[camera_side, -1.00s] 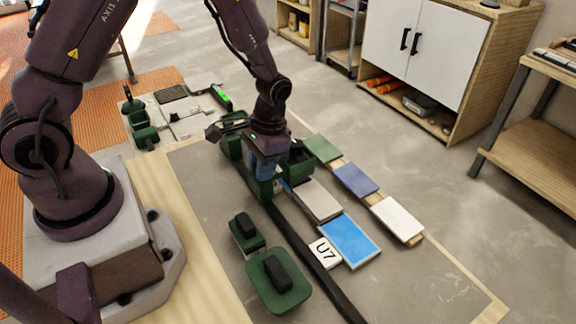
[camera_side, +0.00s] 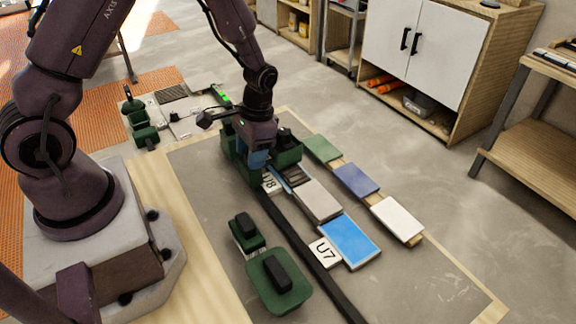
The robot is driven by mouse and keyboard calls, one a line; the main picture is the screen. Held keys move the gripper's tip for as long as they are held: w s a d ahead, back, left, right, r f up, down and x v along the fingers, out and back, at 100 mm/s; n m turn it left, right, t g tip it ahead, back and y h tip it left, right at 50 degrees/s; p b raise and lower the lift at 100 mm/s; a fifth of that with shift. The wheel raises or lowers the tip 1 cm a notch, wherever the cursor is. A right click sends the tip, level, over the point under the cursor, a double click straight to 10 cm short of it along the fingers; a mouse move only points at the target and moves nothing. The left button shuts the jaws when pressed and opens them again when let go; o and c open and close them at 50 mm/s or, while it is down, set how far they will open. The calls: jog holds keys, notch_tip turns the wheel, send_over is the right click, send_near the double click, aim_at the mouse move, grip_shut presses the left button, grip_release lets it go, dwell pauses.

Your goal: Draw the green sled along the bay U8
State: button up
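The green sled (camera_side: 287,156) is a dark green, high-walled box across the far end of the bay row, just beyond the white U8 label (camera_side: 268,182). My gripper (camera_side: 256,164) reaches down into it from above and appears shut on it. The fingertips and the grip itself are hidden by the sled's walls. Bay U8 (camera_side: 293,175) shows a dark ridged patch and a thin blue edge between the sled and a grey tile (camera_side: 318,201). A long dark rail (camera_side: 300,244) runs along the bays' left side.
A blue tile (camera_side: 348,241) lies by the U7 label (camera_side: 322,252). Green, blue and white tiles (camera_side: 397,220) lie on a wooden strip to the right. Two green tools with black handles (camera_side: 279,292) (camera_side: 246,240) stand left of the rail. The board's front right is clear.

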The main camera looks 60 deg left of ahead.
jog(key=shift+r, duration=3.5)
jog(key=shift+s+d+g, duration=0.2)
jog(key=shift+s+g, duration=0.1)
jog(key=shift+s, duration=0.4)
jog(key=s+d+r+t, duration=0.3)
jog(key=s+r+t, duration=0.1)
jog(key=r, duration=0.6)
jog(key=s+d+r+t, duration=0.2)
jog(key=s+r+t, duration=0.2)
jog(key=r, duration=0.7)
jog(key=shift+s+d, duration=0.4)
jog(key=shift+s, duration=0.8)
